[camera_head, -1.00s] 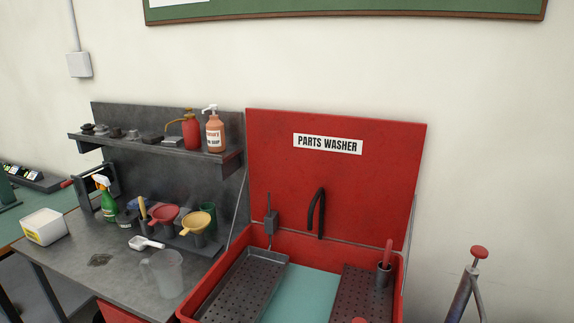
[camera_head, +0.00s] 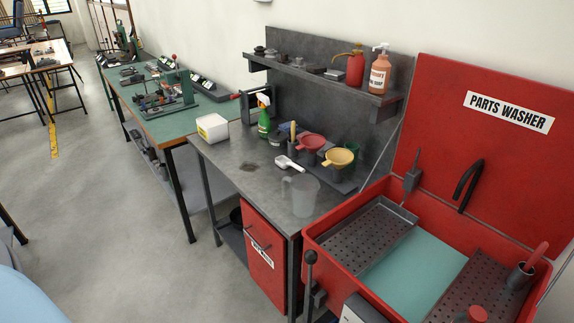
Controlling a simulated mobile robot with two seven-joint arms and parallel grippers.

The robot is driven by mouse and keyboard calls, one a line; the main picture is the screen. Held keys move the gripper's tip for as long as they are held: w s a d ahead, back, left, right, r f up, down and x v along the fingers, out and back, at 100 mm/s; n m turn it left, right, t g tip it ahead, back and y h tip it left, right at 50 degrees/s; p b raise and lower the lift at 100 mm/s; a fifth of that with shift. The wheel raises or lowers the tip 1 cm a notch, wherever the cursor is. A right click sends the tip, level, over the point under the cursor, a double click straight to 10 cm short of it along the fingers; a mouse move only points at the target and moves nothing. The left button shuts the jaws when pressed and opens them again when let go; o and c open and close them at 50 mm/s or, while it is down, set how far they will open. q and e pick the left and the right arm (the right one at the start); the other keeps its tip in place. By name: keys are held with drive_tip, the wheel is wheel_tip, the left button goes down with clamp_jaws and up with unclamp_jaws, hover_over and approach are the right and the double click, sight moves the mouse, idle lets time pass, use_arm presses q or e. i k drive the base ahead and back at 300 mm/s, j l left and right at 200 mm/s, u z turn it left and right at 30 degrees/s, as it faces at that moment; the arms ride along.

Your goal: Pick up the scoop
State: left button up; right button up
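The white scoop (camera_head: 288,162) lies on the grey metal workbench (camera_head: 222,160), in front of the red funnel and behind the clear jug. Its handle points toward the lower right. Nothing is touching it from above. Neither of my grippers is in view.
The red parts washer (camera_head: 318,240) adjoins at right. The floor (camera_head: 120,230) at left is open.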

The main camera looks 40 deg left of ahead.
sight(282, 161)
drive_tip(key=i+j+z, duration=0.1)
drive_tip(key=j, duration=0.6)
drive_tip(key=i+j+z, duration=0.1)
drive_tip(key=j, duration=0.6)
drive_tip(key=i+j, duration=0.25)
drive_tip(key=j, duration=0.45)
drive_tip(key=i+j+z, duration=0.15)
drive_tip(key=j, duration=0.55)
drive_tip(key=j+z, duration=0.1)
drive_tip(key=j, duration=0.6)
drive_tip(key=i+j+z, duration=0.1)
drive_tip(key=i, duration=0.25)
